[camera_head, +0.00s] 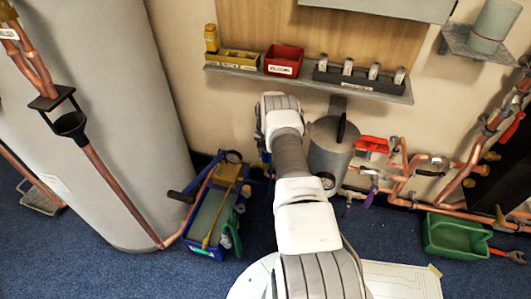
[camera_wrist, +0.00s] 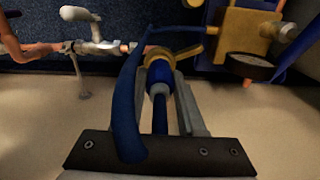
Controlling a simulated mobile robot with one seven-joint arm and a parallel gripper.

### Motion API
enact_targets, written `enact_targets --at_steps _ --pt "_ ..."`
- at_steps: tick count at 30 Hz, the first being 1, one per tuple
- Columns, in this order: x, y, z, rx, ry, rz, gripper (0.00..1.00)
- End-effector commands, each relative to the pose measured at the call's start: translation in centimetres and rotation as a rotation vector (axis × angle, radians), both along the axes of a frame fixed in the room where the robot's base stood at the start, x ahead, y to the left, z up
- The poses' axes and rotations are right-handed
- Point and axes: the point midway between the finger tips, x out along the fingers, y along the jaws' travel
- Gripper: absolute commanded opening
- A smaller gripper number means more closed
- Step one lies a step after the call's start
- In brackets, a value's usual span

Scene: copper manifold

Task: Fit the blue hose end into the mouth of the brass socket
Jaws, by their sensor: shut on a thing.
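My gripper (camera_wrist: 161,80) is shut on the blue hose end (camera_wrist: 159,90), which lies between its two grey fingers in the wrist view. A brass fitting (camera_wrist: 157,54), apparently the brass socket, sits right at the tip of the hose end, with a brass lever-like piece to its right. I cannot tell whether the hose end is inside its mouth or only against it. The blue hose (camera_wrist: 126,110) loops up along the left of the fingers. In the head view my own arm hides the gripper and the hose end.
A copper pipe with a silver valve (camera_wrist: 93,45) is left in the wrist view. A blue-and-brass unit with a round gauge (camera_wrist: 250,66) is right. In the head view a blue cart (camera_head: 207,222), grey canister (camera_head: 330,150), loaded shelf (camera_head: 310,83) and green crate (camera_head: 457,236) surround my arm.

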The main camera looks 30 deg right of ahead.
Motion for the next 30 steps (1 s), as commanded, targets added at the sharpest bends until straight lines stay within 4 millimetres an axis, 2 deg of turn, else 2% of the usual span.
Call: enact_targets --at_steps 8,9,14,23,26,30 --pt "0.0 0.0 0.0 -0.001 -0.001 0.000 0.00" --pt "0.0 0.0 0.0 -0.001 -0.001 0.000 0.44" --pt "0.0 0.0 0.0 -0.001 -0.001 0.000 0.73" --pt "0.0 0.0 0.0 0.000 0.000 0.000 0.74" --pt "0.1 0.0 0.7 -0.001 -0.001 0.001 0.74" --pt "0.2 0.1 2.8 0.000 -0.001 0.003 0.74"
